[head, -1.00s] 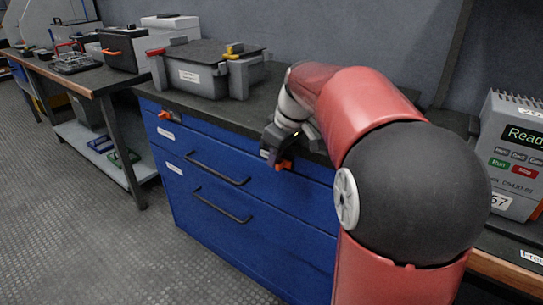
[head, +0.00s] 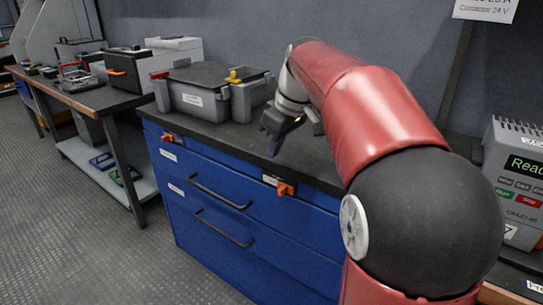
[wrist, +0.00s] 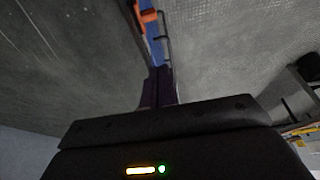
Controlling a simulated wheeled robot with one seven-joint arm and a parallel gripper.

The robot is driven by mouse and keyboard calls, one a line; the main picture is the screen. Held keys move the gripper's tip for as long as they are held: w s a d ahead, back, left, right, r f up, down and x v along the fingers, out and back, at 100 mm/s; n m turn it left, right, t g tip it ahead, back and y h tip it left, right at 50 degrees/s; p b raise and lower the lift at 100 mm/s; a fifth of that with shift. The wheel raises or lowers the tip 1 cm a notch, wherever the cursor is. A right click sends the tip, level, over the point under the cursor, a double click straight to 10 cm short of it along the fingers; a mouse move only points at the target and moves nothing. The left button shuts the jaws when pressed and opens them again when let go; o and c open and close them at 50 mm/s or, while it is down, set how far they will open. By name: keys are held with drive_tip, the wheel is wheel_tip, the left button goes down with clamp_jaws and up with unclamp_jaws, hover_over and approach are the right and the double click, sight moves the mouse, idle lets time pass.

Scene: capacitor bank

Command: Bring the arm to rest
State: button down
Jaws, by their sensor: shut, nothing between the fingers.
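My gripper (head: 274,148) hangs at the end of my red arm, in front of and above the front edge of the dark worktop on the blue drawer cabinet. Its fingers point down and hold nothing. In the wrist view its dark fingers (wrist: 158,88) are together, with the worktop on one side and the floor on the other.
The blue cabinet (head: 250,240) has orange latches (head: 285,188) and black handles. A grey box (head: 200,92) with red and yellow clamps stands on the worktop (head: 225,132). A grey instrument (head: 520,175) stands at right. The floor (head: 70,235) at left is clear.

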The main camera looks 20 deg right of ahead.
drive_tip(key=shift+s, duration=0.1)
idle(0.4)
drive_tip(key=s+a+f+m+t+h, duration=0.1)
drive_tip(key=s+a+f+m, duration=0.1)
drive_tip(key=s+f, duration=0.4)
drive_tip(key=s+a+f+m+t+h, duration=0.1)
drive_tip(key=s+f+m, duration=0.4)
drive_tip(key=s, duration=1.2)
drive_tip(key=shift+a+f, duration=0.55)
drive_tip(key=shift+f, duration=0.05)
drive_tip(key=shift+s, duration=0.1)
